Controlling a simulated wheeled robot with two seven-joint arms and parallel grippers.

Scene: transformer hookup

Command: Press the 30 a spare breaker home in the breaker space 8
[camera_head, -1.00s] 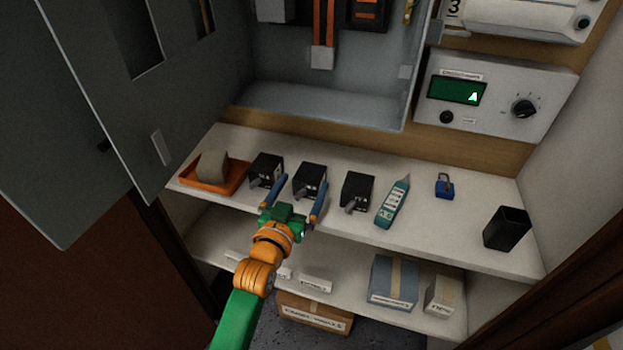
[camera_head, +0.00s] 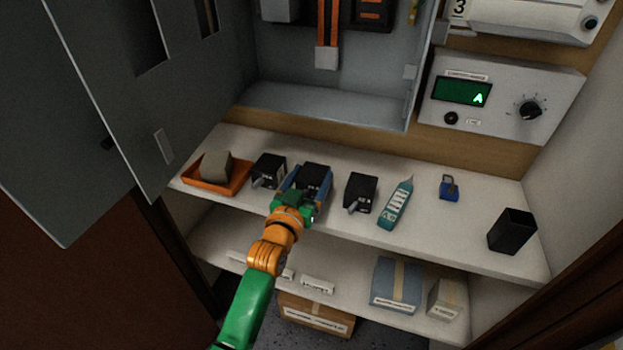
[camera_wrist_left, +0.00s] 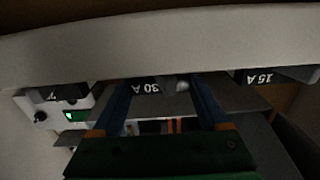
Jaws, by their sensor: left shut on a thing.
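The 30 A breaker (camera_head: 317,174) is a black block, the middle one of three on the upper shelf. Its 30 A label shows upside down in the left wrist view (camera_wrist_left: 152,87). My left gripper (camera_head: 311,180) is shut on this breaker, with one blue finger on each side. The breaker appears to rest on the shelf still; any gap beneath it is hidden. The open grey breaker panel (camera_head: 330,106) is above the shelf, with only its lower part in view. I cannot make out breaker space 8. My right gripper is not in view.
Black breakers stand left (camera_head: 268,170) and right (camera_head: 361,193) of the held one; one labelled 15 A shows in the wrist view (camera_wrist_left: 262,77). An orange tray (camera_head: 207,188), teal tester (camera_head: 396,204), blue padlock (camera_head: 449,189) and black cup (camera_head: 512,232) share the shelf. The grey door (camera_head: 120,90) hangs open left.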

